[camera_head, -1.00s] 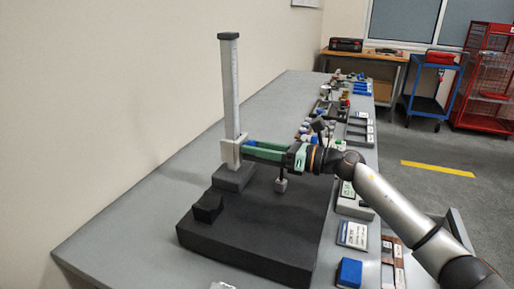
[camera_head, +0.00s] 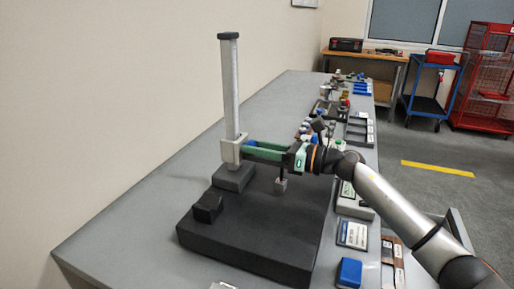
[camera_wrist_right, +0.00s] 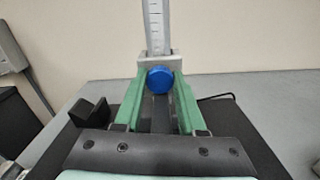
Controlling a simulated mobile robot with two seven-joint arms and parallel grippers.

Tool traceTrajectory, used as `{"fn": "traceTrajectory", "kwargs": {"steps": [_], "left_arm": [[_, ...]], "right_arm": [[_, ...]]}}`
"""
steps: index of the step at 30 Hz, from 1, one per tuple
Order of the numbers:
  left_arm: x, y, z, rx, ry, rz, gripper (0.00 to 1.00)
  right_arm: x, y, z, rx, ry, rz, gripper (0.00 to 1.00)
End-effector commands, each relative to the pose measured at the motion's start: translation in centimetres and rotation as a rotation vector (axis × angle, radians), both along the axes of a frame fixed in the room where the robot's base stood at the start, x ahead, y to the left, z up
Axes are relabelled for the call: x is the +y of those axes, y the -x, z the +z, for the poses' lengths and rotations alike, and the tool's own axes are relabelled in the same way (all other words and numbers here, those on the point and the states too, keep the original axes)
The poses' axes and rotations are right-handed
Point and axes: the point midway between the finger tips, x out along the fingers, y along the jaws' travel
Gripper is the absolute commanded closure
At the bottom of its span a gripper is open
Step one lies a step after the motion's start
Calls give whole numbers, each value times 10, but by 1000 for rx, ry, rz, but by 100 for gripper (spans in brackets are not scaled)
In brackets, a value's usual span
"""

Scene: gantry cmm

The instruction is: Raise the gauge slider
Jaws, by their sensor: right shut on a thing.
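The height gauge has a tall pale column (camera_head: 230,88) with a scale, standing on a dark grey base (camera_head: 233,176). The light grey slider (camera_head: 230,151) sits around the lower part of the column, a little above the base. My right gripper (camera_head: 246,149) reaches in from the right at the slider. The exact finger contact is partly hidden. My left gripper is not in view.
The gauge stands on a black plate (camera_head: 250,240) on a long grey bench (camera_head: 130,220). Several small items line the bench's right side. Space above the slider is clear.

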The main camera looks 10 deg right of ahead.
Motion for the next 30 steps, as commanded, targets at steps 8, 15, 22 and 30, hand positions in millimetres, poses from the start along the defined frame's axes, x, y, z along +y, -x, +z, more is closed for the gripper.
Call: {"fn": "traceTrajectory", "kwargs": {"steps": [8,15,22,30], "left_arm": [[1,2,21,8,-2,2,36],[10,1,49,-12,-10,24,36],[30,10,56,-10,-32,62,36],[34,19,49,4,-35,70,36]], "right_arm": [[-1,0,42,-5,0,0,100],[-1,0,102,-7,-3,-2,100],[0,0,138,-6,-3,-2,100],[0,0,141,-2,-3,-1,100]]}}
